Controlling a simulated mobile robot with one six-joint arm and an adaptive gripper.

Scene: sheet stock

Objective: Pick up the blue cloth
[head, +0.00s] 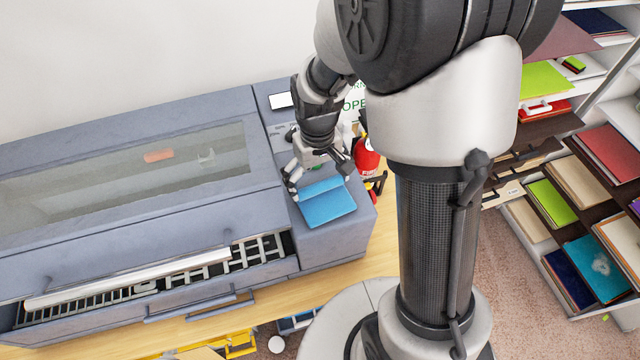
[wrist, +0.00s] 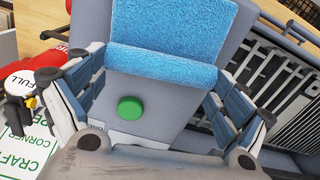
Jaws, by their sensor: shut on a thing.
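The blue cloth (head: 326,204) is a folded, fuzzy rectangle at the right end of the grey machine's top. In the wrist view the cloth (wrist: 185,28) spans the gap between the fingers, with a fold line across it. My gripper (head: 318,181) is above the cloth's far edge, its fingers at either side. In the wrist view my gripper (wrist: 160,78) is shut on the cloth's near strip. I cannot tell whether the cloth is clear of the surface. The fingers hide the ends of the held strip.
The grey machine (head: 110,130) has a clear window and an open slatted front. A green button (wrist: 131,108) lies just below the cloth. A red extinguisher (head: 367,160) and a white sign (wrist: 30,145) stand close beside. Shelves of coloured sheets (head: 580,190) are at the right.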

